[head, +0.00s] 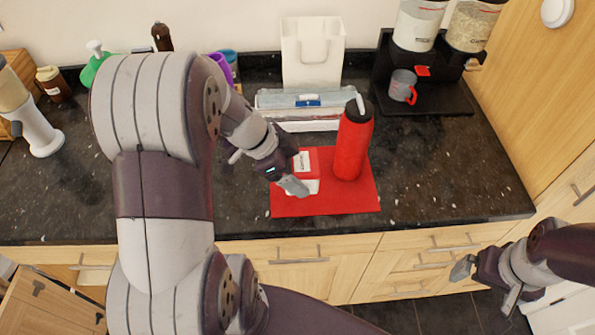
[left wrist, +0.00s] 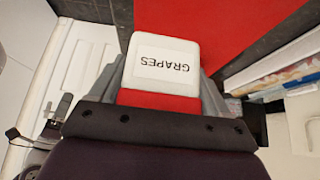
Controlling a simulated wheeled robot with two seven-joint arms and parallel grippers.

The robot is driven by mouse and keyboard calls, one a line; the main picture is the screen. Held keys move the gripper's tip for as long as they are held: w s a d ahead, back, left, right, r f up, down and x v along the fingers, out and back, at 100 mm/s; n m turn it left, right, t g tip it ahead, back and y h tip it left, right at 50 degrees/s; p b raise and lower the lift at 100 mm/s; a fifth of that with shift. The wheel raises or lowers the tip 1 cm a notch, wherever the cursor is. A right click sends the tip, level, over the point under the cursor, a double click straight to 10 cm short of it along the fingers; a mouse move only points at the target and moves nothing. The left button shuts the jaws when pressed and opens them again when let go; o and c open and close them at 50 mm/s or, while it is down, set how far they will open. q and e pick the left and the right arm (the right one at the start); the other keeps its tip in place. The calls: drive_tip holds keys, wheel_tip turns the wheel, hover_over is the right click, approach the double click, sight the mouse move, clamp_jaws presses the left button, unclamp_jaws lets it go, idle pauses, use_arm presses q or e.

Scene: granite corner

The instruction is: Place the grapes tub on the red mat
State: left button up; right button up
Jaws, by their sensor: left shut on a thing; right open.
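The grapes tub is white and red, with a white face printed GRAPES in the left wrist view (left wrist: 165,62). In the head view the tub (head: 304,163) shows red with a white label, over the left part of the red mat (head: 345,204). My left gripper (head: 293,186) is shut on the tub, its fingers on either side in the wrist view. Whether the tub's base touches the mat cannot be told. The mat also shows beyond the tub in the wrist view (left wrist: 220,30). My right gripper (head: 487,280) is open and empty in front of the counter, at the right.
A red bottle (head: 352,143) stands on the mat, right of the tub. Behind are a file-like stack (head: 310,107) and a white bag (head: 312,55). A mug (head: 402,86) stands on a black stand at the back right. The counter right of the mat is clear.

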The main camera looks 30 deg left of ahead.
use_arm(q)
drive_tip(key=w+a+f, duration=0.2)
drive_tip(key=shift+w+a, duration=0.2)
drive_tip(key=shift+w, duration=0.15)
wheel_tip(320, 180, down, 4)
drive_tip(key=shift+r+p, duration=0.1)
drive_tip(key=shift+p, duration=0.45)
drive_tip(key=shift+s+a+f, duration=0.1)
drive_tip(key=shift+f, duration=0.1)
use_arm(e)
drive_tip(key=shift+w+r, duration=0.4)
drive_tip(key=shift+r, duration=0.05)
use_arm(q)
drive_tip(key=shift+f+b, duration=0.25)
drive_tip(key=shift+b, duration=0.05)
drive_tip(key=o, duration=1.1)
drive_tip(key=shift+r, duration=0.1)
use_arm(e)
drive_tip(key=shift+f, duration=0.2)
